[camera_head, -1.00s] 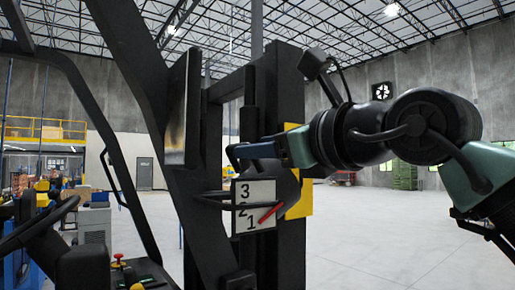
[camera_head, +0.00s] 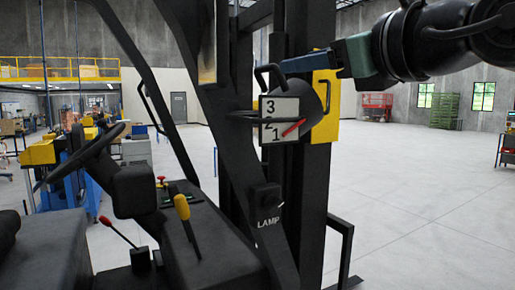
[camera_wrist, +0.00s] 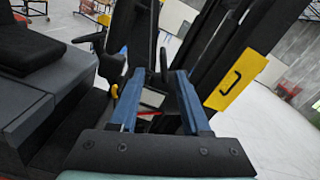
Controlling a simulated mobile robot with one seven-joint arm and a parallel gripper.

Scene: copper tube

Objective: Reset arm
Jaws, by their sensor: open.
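My gripper (camera_head: 298,66) is at the upper right of the head view, its blue fingers reaching left toward the forklift's dark mast. In the wrist view my gripper (camera_wrist: 158,90) shows two blue fingers spread apart with nothing held between them. Just below it in the head view is a white dial plate (camera_head: 281,119) marked 3, 2, 1, with a red pointer (camera_head: 292,128) near the 1. In the wrist view the plate (camera_wrist: 152,98) and the red pointer (camera_wrist: 148,113) show between the fingers. I cannot tell whether a finger touches the dial housing.
A yellow panel with a handle (camera_head: 326,105) is on the mast beside the dial. The forklift has a steering wheel (camera_head: 84,158), a yellow lever (camera_head: 187,222), a red-knobbed lever (camera_head: 118,232) and a LAMP switch (camera_head: 267,197). Open floor (camera_head: 420,190) lies to the right.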

